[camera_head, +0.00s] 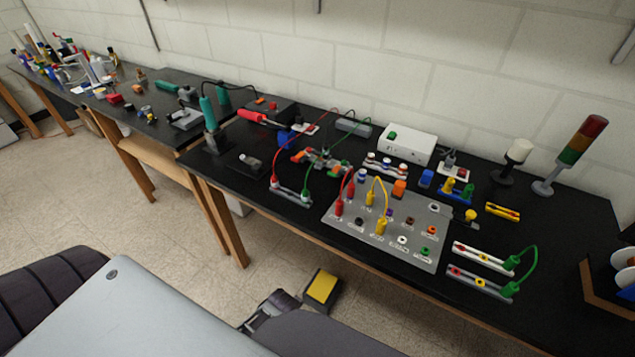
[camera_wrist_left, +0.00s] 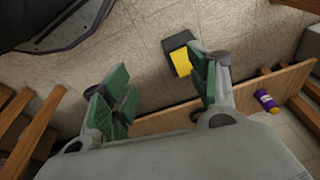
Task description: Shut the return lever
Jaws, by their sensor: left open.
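A terminal block with orange levers (camera_head: 320,158) stands on the black bench in the head view, behind the grey panel. Red and green leads run to the area around it. I cannot tell which of its levers is the return lever, or whether each is up or down; they are too small. My left gripper (camera_wrist_left: 160,88) shows in the left wrist view with green finger pads spread apart and nothing between them. It is over the floor beside the bench, away from the block. My right gripper is not in view.
A grey panel (camera_head: 390,229) with coloured sockets and plugged leads lies in front of the block. A white box (camera_head: 407,145) and a signal tower (camera_head: 575,155) stand behind. A yellow-topped box (camera_head: 322,288) is on the floor; it also shows in the wrist view (camera_wrist_left: 181,62).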

